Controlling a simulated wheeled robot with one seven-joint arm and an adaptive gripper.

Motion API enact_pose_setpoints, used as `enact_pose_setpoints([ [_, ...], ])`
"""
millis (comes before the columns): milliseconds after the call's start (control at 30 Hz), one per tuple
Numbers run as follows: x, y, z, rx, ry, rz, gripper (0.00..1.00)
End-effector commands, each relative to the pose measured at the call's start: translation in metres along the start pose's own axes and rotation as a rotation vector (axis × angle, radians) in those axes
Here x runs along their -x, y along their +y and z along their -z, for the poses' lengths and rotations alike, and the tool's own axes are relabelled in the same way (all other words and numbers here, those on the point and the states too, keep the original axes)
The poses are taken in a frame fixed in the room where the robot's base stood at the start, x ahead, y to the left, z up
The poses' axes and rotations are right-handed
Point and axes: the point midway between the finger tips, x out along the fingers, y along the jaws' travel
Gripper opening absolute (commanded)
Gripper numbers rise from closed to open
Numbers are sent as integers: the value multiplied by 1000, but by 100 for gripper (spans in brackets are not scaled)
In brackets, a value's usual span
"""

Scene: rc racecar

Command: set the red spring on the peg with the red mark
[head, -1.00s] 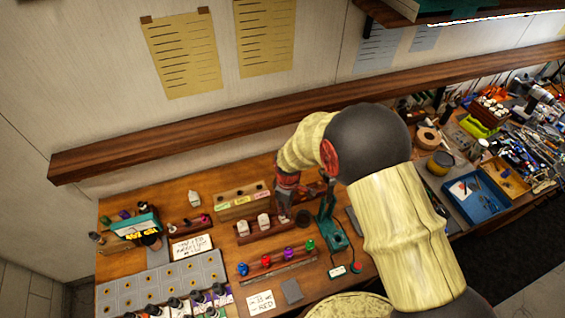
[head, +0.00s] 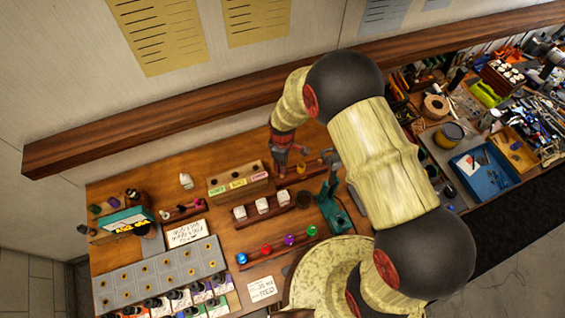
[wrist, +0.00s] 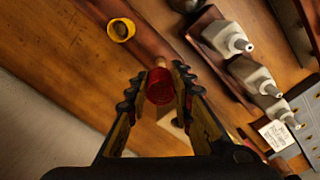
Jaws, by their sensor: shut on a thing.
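My gripper (wrist: 158,95) is shut on the red spring (wrist: 159,90), which sits between the two fingertips in the wrist view. A pale peg tip (wrist: 160,62) shows just past the spring, and I cannot tell whether the spring is around it or only in front of it. In the head view my gripper (head: 282,174) is at the wooden peg rail (head: 311,171), and the spring is too small to make out there. A yellow spring-like piece (wrist: 121,29) stands farther along the rail. I cannot make out a red mark on any peg.
White bottles (wrist: 228,38) stand in a wooden rack beside the gripper. A wooden block with coloured labels (head: 238,182) is to the left in the head view. A green stand (head: 333,212) is close on the right. Several coloured knobs (head: 266,250) line a front rail.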

Motion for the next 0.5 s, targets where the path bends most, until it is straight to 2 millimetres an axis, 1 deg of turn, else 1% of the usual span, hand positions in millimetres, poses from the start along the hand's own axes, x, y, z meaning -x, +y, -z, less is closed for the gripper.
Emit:
enact_pose_setpoints([
  [300,-1,1,0,14,1,-1,11],
  [500,-18,0,0,14,0,0,11],
])
